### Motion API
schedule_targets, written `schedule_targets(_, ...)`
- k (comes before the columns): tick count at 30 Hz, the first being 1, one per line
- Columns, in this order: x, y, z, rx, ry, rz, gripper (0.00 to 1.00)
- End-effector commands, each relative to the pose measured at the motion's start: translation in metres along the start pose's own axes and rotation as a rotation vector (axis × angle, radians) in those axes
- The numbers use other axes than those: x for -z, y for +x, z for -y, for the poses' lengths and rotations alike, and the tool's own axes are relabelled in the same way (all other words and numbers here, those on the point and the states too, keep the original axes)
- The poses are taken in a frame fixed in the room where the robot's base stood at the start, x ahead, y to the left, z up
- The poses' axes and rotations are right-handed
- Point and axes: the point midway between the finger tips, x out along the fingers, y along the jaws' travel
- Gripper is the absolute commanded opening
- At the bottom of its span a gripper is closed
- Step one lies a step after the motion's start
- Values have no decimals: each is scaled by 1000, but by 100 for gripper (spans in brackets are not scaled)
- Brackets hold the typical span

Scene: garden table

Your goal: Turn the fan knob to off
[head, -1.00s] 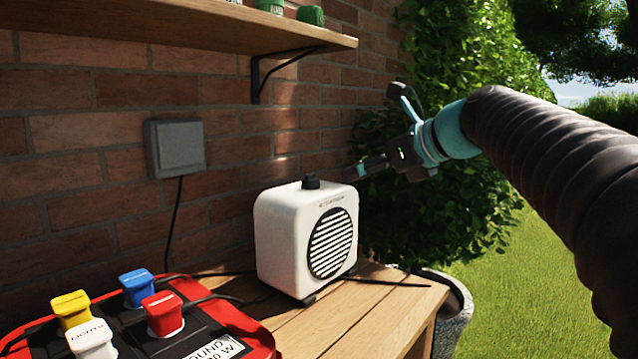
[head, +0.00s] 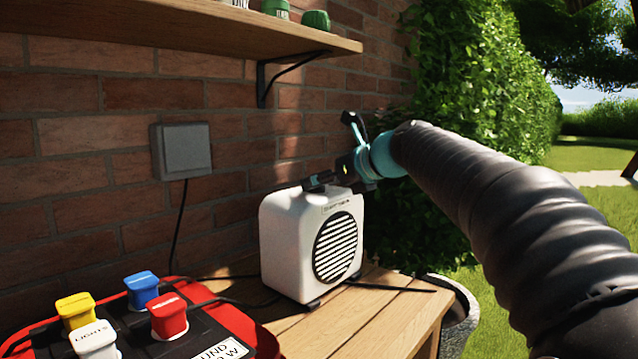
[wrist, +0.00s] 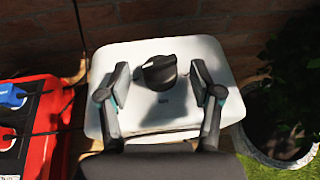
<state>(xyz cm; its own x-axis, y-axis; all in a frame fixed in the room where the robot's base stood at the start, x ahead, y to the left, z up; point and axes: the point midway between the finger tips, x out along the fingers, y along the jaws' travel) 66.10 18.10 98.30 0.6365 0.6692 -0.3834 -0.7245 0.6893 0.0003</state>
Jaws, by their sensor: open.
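The white fan (head: 290,240) stands upright on the wooden table, its round slatted grille (head: 338,247) facing front right. Its black knob (wrist: 159,72) sits on top of the fan in the wrist view. My gripper (wrist: 159,80) is open, with one finger on each side of the knob and a visible gap to each. In the head view my gripper (head: 318,180) is at the fan's top and largely hides the knob. The knob's pointer setting is too small to read.
A red power box (head: 240,340) with yellow, blue, red and white plugs is at the lower left. A wall box (head: 182,150) with a cable hangs on the brick wall. A wooden shelf (head: 200,35) is above. Black cables lie on the table (head: 350,325). A planter (wrist: 275,130) stands right.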

Motion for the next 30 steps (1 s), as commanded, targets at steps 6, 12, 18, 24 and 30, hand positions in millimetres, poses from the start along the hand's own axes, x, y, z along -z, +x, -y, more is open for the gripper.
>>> schedule_targets(6, 0, 12, 0, 0, 0, 0, 65)
schedule_targets(12, 0, 12, 0, 1, 0, 0, 65)
schedule_targets(18, 0, 12, 0, 1, 0, 0, 27)
schedule_targets(24, 0, 12, 0, 0, 0, 0, 5)
schedule_targets(30, -1, 11, 0, -25, -9, -1, 5)
